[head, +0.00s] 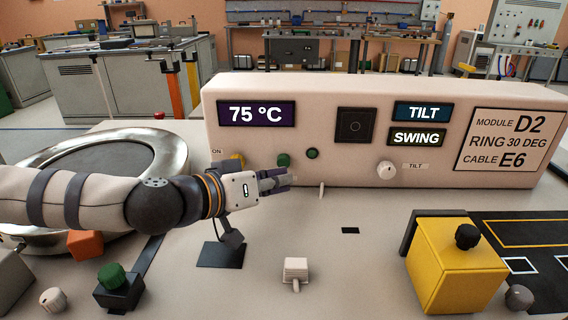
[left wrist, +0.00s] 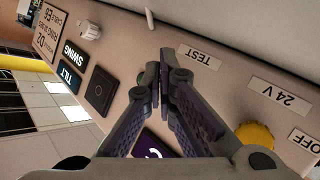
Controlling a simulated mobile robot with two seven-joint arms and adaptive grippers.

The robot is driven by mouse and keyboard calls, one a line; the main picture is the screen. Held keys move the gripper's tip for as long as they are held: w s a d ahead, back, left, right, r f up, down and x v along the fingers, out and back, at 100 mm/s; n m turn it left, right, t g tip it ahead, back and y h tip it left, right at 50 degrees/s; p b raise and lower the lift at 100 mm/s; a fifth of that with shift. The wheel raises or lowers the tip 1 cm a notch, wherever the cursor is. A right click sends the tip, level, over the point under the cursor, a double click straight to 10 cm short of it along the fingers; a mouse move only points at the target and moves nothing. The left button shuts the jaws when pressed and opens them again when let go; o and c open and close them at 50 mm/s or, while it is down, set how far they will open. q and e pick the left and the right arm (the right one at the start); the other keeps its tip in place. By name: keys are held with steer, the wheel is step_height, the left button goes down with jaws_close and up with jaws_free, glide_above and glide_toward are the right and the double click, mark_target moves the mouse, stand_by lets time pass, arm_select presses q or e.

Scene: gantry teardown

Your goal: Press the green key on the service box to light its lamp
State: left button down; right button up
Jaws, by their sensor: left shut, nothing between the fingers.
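The service box (head: 300,175) is the long pale console with a 75 °C display, standing across the table. A green round key (head: 283,160) is on its front face, with a darker green round piece (head: 312,153), perhaps the lamp, to its right; no glow shows on it. My left gripper (head: 287,180) is shut and empty, its tips just below and in front of the green key; I cannot tell whether they touch the box. My right gripper is out of view.
A yellow knob (head: 237,160), a white lever (head: 321,190) and a white dial (head: 386,170) are also on the box front. A yellow block (head: 455,265) stands at right. A green-topped knob (head: 112,275) and a metal ring (head: 170,150) are at left.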

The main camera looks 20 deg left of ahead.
arm_select(q)
steer(key=shift+w, duration=0.3)
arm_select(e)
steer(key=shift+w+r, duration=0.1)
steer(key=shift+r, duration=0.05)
arm_select(q)
steer(key=shift+w+a, duration=0.2)
steer(key=shift+w, duration=0.25)
stand_by(0.3)
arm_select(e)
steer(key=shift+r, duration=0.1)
arm_select(q)
steer(key=shift+s+d+r+p, duration=0.1)
steer(key=shift+s+d+p, duration=0.25)
steer(key=shift+s, duration=0.8)
steer(key=shift+s+d+p, duration=0.3)
steer(key=shift+s+p, duration=0.1)
steer(key=shift+s, duration=0.8)
steer(key=shift+s+d+r+p, duration=0.1)
steer(key=shift+s+d+p, duration=0.25)
steer(key=shift+s, duration=0.8)
steer(key=shift+s+d+f, duration=0.1)
steer(key=shift+s+f, duration=0.05)
steer(key=shift+s, duration=0.15)
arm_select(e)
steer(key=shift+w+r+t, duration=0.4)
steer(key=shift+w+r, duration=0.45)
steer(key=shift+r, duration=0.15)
arm_select(q)
steer(key=shift+f, duration=0.1)
